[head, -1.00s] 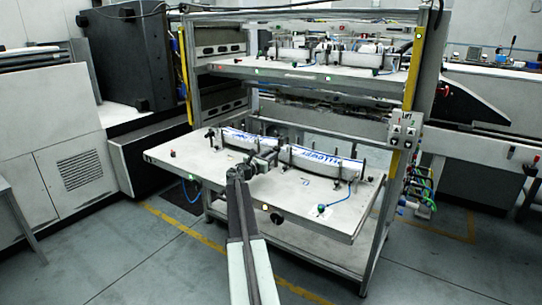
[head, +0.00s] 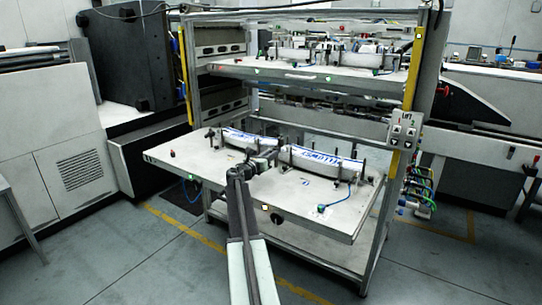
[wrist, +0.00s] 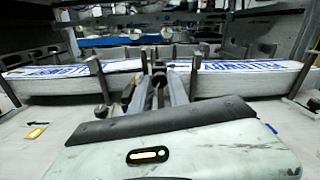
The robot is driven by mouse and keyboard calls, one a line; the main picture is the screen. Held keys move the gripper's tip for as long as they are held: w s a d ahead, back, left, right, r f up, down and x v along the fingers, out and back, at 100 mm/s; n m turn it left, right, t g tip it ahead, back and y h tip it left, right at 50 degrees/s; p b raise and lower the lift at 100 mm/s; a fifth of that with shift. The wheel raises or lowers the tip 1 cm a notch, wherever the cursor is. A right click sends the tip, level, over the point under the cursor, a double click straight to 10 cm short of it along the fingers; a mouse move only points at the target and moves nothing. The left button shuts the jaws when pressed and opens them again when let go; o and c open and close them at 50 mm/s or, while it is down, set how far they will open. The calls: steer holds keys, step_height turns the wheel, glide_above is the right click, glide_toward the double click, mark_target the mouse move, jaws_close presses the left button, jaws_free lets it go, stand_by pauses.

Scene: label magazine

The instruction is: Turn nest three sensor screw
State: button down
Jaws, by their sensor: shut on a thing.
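The lower shelf (head: 185,168) is drawn out of the rack and carries two label stacks between dark upright posts. The left stack (head: 240,137) and the right stack (head: 325,163) have blue print on white. My gripper (head: 262,160) is at the gap between them, above the shelf. In the wrist view my gripper (wrist: 159,82) is shut on a small dark part in front of the stacks, which looks like the sensor screw. Its head is mostly hidden by the fingers. No nest number is readable.
An upper shelf (head: 300,72) with more stacks is above. A yellow-edged rack post with a lift button box (head: 403,132) stands at the right. A blue cable (head: 340,198) and a black knob (head: 277,218) are at the shelf's front right. The floor in front is clear.

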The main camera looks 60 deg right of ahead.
steer(key=c, duration=1.5)
jaws_free()
steer(key=shift+c, duration=0.2)
steer(key=a, duration=0.8)
steer(key=shift+d, duration=0.1)
